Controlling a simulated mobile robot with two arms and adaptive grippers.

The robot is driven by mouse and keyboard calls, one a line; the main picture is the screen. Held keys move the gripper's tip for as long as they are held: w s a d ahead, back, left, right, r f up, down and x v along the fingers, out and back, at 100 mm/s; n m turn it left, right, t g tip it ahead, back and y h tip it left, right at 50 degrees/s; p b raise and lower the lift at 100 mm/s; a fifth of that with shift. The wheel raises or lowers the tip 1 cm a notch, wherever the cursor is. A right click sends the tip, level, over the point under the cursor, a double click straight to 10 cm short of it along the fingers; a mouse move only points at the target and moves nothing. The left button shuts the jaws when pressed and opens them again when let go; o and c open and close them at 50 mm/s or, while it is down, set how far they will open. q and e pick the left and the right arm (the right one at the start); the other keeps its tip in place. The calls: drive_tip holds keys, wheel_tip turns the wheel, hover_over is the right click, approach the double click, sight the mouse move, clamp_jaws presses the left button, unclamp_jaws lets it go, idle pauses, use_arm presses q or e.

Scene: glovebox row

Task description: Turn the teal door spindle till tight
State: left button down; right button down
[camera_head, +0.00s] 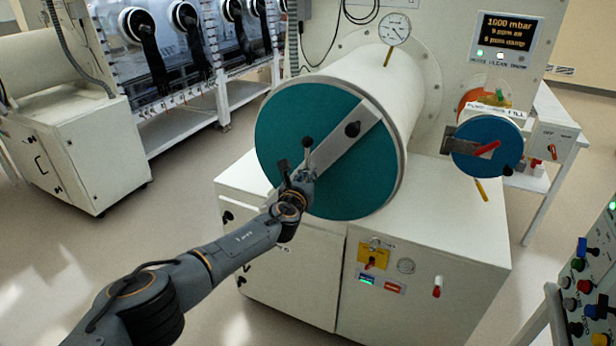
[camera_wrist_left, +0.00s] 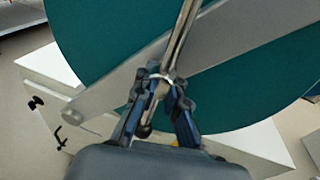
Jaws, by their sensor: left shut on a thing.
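The teal door (camera_head: 355,185) is a large round disc closing the white cylinder, and a slanted grey bar (camera_head: 338,150) crosses it. The spindle's metal handle rod (camera_head: 305,157) stands in front of the bar, with a dark knob on its upper end. My left gripper (camera_head: 302,180) is at the lower left of the door, shut on this rod. In the left wrist view the fingers (camera_wrist_left: 160,82) close around the spindle rod (camera_wrist_left: 185,30), and a dark knob shows at its lower end between them. The spindle's hub is not clearly seen. My right gripper is not in view.
A smaller blue round door (camera_head: 487,140) with a red handle sticks out at the right. A gauge (camera_head: 394,29) sits above the cylinder. A control panel (camera_head: 585,285) stands at the lower right. Open floor (camera_head: 190,215) lies to the left of the white cabinet.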

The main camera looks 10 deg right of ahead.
use_arm(q)
drive_tip(key=m, duration=0.1)
drive_tip(key=m+b, duration=0.1)
drive_tip(key=m, duration=0.1)
drive_tip(key=shift+f+m+t, duration=0.3)
drive_tip(key=shift+f+t, duration=0.05)
drive_tip(key=shift+t, duration=0.05)
drive_tip(key=shift+m, duration=0.9)
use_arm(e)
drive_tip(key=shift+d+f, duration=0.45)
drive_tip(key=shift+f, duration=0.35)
use_arm(q)
drive_tip(key=shift+r+t, duration=0.1)
drive_tip(key=shift+t, duration=0.2)
drive_tip(key=c, duration=1.6)
unclamp_jaws()
drive_tip(key=shift+o, duration=1.1)
drive_tip(key=shift+a+r, duration=0.1)
drive_tip(key=shift+r, duration=0.05)
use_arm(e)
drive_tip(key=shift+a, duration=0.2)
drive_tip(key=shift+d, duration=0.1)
use_arm(q)
drive_tip(key=shift+s, duration=0.1)
drive_tip(key=v, duration=1.2)
